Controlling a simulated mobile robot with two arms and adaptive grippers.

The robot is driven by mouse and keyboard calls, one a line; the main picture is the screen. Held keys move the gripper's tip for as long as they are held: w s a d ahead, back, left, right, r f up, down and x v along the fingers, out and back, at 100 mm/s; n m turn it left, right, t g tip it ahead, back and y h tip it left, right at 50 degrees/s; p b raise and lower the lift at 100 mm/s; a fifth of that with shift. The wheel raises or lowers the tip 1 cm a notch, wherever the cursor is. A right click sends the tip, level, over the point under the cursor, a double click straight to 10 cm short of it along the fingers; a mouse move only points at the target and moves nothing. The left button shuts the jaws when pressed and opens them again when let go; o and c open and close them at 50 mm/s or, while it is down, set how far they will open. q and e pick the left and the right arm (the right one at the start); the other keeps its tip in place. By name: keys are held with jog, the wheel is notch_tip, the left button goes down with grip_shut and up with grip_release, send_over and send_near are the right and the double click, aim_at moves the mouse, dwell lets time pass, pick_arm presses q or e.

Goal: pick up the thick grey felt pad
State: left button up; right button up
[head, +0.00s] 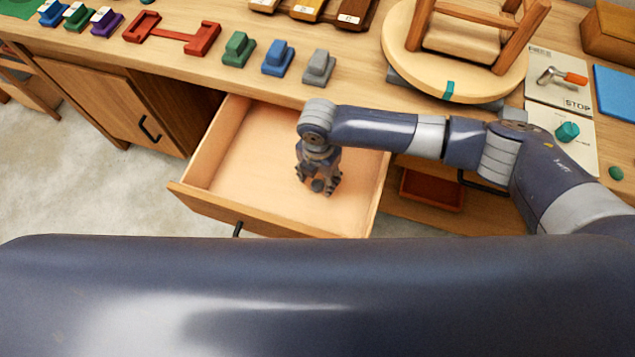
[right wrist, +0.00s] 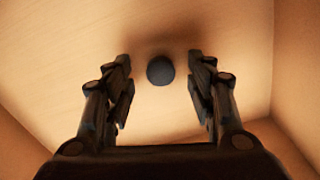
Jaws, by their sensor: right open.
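A small round dark grey pad (right wrist: 160,70) lies on the floor of the open drawer (head: 357,207). It looks like the felt pad; its thickness is hard to judge. In the head view the pad (head: 318,185) shows partly among the fingers. My right gripper (head: 320,184) points down inside the drawer, above the pad. In the right wrist view its two fingers (right wrist: 160,85) are apart, with the pad between and slightly beyond their tips, and nothing held. My left gripper is not in view.
The drawer walls surround my right gripper, with bare floor around the pad. On the bench stand green, blue and grey blocks (head: 318,67), a red fixture (head: 198,41) and an upturned stool (head: 468,45) on a round board. A red tray (head: 432,190) sits below the bench.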

jog(key=shift+f, duration=0.8)
jog(key=c, duration=0.8)
jog(key=shift+o, duration=0.2)
